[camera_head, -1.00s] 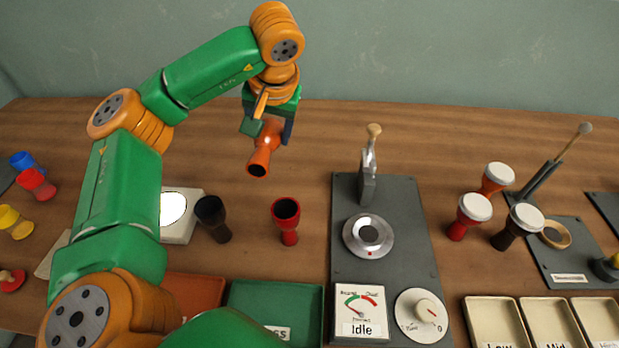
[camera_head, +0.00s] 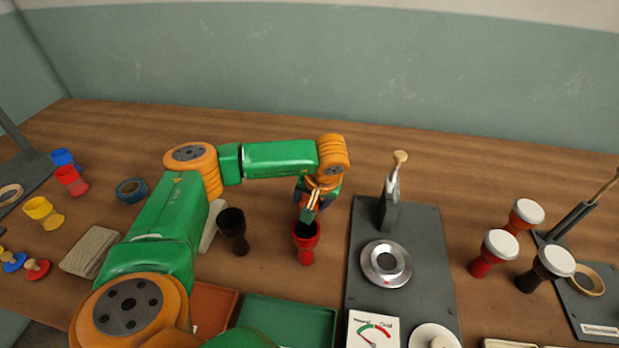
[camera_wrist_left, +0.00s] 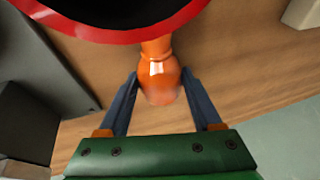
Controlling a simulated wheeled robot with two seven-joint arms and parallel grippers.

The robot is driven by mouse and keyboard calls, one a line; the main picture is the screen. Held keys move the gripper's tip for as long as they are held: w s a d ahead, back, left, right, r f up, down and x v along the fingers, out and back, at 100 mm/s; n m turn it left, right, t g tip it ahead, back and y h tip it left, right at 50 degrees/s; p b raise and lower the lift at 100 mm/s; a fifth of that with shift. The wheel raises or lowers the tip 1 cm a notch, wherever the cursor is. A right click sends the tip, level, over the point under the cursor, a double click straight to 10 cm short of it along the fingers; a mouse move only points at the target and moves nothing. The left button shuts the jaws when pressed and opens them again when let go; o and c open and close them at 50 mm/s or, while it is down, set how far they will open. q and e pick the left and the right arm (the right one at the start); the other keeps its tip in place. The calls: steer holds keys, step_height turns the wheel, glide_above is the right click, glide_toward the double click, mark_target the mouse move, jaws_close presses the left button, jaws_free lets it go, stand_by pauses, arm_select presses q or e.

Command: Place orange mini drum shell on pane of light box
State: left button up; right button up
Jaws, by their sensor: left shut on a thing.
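My left gripper (camera_head: 307,214) points down right behind the red drum shell (camera_head: 306,247). It is shut on the orange mini drum shell (camera_wrist_left: 159,72), which shows between the fingers in the left wrist view. In the head view the orange shell is hidden behind the red shell and the gripper. In the wrist view the red shell's rim (camera_wrist_left: 130,37) is close to the camera and covers part of the orange shell. I cannot tell whether the orange shell touches the table. The light box (camera_head: 212,224) shows only a pale edge behind my arm; its pane is hidden. My right gripper is out of view.
A black shell (camera_head: 233,230) stands between the light box and the red shell. A dark plate with a metal ring (camera_head: 386,263) and a lever lies to the right. A green tray (camera_head: 290,322) is in front. The table behind the gripper is clear.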

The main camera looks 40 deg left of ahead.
arm_select(q)
steer(key=shift+f, duration=0.2)
steer(key=shift+a+f, duration=0.15)
steer(key=shift+f, duration=0.05)
steer(key=o, duration=1.5)
